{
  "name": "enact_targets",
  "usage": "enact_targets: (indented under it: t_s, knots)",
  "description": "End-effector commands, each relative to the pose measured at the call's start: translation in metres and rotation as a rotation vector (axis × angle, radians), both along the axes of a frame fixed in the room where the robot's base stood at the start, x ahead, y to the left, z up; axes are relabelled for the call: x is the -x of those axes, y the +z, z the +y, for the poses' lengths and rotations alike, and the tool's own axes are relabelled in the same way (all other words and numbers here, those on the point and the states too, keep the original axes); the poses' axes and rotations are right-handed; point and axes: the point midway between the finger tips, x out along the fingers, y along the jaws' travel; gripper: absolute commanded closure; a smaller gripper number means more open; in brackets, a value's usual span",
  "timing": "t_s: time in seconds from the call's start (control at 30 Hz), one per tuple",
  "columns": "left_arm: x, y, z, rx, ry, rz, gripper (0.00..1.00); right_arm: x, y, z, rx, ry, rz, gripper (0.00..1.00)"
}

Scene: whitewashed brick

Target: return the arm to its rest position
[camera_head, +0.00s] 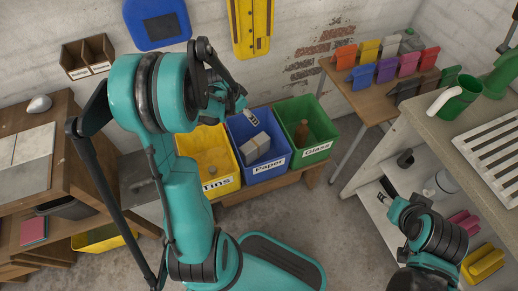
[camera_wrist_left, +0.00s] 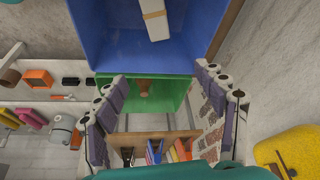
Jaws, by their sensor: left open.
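My left arm rises through the middle of the head view. Its gripper (camera_head: 238,98) is above the blue Paper bin (camera_head: 276,172), partly hidden by the wrist. In the left wrist view the gripper (camera_wrist_left: 160,76) is open, its fingers wide apart with nothing between them. The blue bin (camera_wrist_left: 190,50) and the green Glass bin (camera_wrist_left: 115,90) show beyond the fingers. My right gripper (camera_head: 389,189) is at the lower right, by the shelf under the counter; its fingers are too small to judge.
A pale package (camera_head: 255,149) lies in the blue bin and a brown bottle (camera_head: 302,132) in the green one. The yellow Tins bin (camera_head: 222,186) stands left.

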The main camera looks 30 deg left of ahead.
Motion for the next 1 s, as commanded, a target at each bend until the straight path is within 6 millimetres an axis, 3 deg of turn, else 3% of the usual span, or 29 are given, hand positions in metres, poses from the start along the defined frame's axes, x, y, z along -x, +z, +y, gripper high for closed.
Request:
enact_targets:
  t_s: [0.1,0.27,0.8,1.0]
  knots:
    - [0.007,0.018,0.003,0.001,0.002,0.0,0.29,0.0,0.0,0.0,0.0,0.0,0.0,0.51]
    - [0.012,0.03,0.005,0.0,0.0,0.001,0.29,0.0,0.0,0.0,0.0,0.0,0.0,0.51]
    - [0.013,0.033,0.004,-0.001,0.001,0.0,0.29,0.0,0.0,0.0,0.0,0.0,0.0,0.51]
    - [0.024,0.061,-0.025,-0.014,0.048,-0.009,0.29,0.0,0.0,0.0,0.0,0.0,0.0,0.51]
